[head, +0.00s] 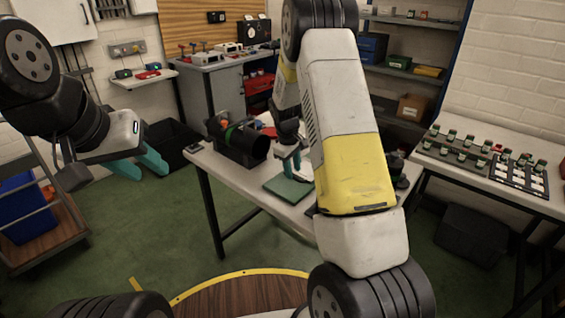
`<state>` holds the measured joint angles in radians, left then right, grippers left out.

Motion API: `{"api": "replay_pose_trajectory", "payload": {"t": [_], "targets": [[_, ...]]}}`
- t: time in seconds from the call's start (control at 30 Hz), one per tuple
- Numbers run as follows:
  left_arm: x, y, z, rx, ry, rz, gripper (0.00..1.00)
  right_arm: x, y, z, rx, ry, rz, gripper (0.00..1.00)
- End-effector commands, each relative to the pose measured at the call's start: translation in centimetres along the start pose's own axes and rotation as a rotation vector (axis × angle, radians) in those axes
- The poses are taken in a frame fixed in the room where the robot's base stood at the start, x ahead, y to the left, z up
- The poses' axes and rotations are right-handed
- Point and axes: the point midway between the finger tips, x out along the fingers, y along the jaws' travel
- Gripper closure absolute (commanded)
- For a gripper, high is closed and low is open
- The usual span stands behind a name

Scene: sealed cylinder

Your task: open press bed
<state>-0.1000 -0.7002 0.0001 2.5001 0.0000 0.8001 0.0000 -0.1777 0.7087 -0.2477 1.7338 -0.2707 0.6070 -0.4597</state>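My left gripper (143,168) hangs at the left, clear of the table; its two teal fingers are apart with nothing between them. My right arm crosses the middle of the view and its forearm reaches down behind the upper arm. My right gripper (291,161) is over the white table (230,174), just above a green pad (288,190). Its fingers are small and partly hidden, so their opening is unclear. A black machine with a dark cylindrical part (247,143) stands on the table left of the gripper. I cannot tell which part is the press bed.
A side table (480,178) with trays of small green-topped parts stands at the right. A grey bench (222,88) with tools and shelving (405,72) are at the back. A wooden cart (52,228) with a blue bin is at left. Green floor lies open before the table.

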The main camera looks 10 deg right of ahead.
Motion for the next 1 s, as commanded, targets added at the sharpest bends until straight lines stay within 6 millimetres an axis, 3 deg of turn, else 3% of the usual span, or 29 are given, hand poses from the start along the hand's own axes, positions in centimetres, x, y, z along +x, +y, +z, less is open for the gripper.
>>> {"api": "replay_pose_trajectory", "payload": {"t": [0.2,0.5,0.67,1.0], "targets": [[0.0,0.0,0.0,0.000,0.000,0.000,0.64,2.1,0.0,0.0,0.000,0.000,0.000,0.68],[0.0,0.0,0.0,0.000,0.000,0.000,0.64,2.4,0.0,0.0,0.000,0.001,0.001,0.68],[0.0,0.0,0.0,0.000,0.000,0.000,0.64,2.4,0.0,0.0,0.000,0.001,0.000,0.99],[0.0,0.0,0.0,0.000,0.000,0.000,0.64,2.3,0.0,0.0,0.000,0.001,0.000,1.00]]}}
